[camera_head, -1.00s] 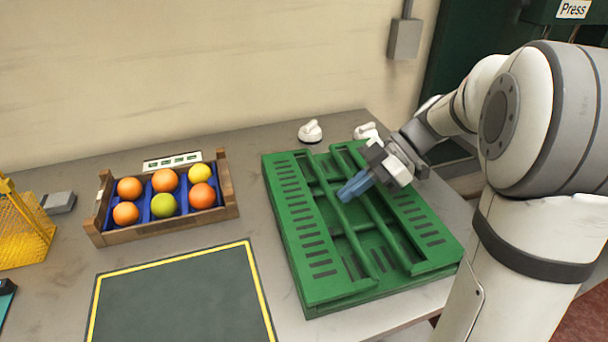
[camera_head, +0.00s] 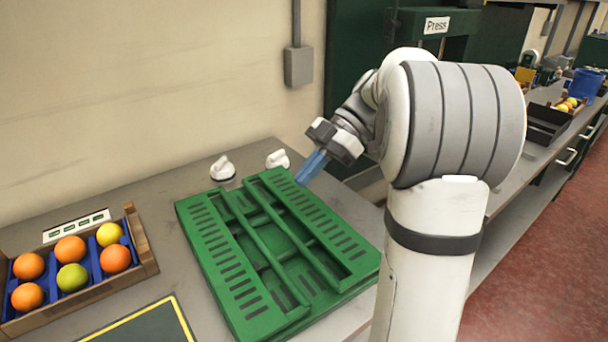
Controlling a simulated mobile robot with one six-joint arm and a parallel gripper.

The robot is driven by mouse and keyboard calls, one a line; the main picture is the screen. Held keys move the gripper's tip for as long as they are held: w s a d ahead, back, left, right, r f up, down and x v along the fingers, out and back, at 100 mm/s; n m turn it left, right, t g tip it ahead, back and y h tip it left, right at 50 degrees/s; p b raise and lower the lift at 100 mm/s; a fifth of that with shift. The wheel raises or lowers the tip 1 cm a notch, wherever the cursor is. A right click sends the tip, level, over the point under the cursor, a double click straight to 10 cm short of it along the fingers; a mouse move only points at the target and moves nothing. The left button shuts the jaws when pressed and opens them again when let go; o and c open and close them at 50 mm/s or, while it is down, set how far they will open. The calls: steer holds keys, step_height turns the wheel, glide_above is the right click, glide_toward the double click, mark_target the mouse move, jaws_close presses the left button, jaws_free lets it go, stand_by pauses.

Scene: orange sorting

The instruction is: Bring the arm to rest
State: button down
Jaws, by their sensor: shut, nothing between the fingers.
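My gripper (camera_head: 312,167) is at the end of my white and grey arm, above the far right corner of the green slotted tray. Its blue fingers are shut with nothing between them and point down to the left. The arm is folded, with its elbow turned toward the camera. The green tray (camera_head: 235,268) lies empty on the grey table below the gripper.
A wooden crate (camera_head: 140,247) with blue dividers holds several oranges and yellow or green fruits at left. A yellow-bordered dark mat (camera_head: 150,328) lies in front. Two white knobs (camera_head: 222,169) stand behind the tray. A press (camera_head: 430,45) and another bench with black trays (camera_head: 545,125) are at right.

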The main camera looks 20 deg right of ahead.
steer(key=shift+s+a+f+m+t+h+p, duration=0.8)
steer(key=shift+s+m+h, duration=0.8)
steer(key=shift+s+m, duration=1.5)
steer(key=shift+s+a+f+m+t+h+p, duration=0.7)
steer(key=shift+s+m+h+p, duration=1.15)
steer(key=shift+m, duration=2.05)
steer(key=shift+s+a+f+m+t+h+p, duration=0.45)
steer(key=shift+s+f+m+t+h, duration=0.75)
steer(key=shift+s+m, duration=2.1)
steer(key=shift+w+d+r, duration=0.15)
steer(key=shift+w+r, duration=0.05)
steer(key=shift+r, duration=0.05)
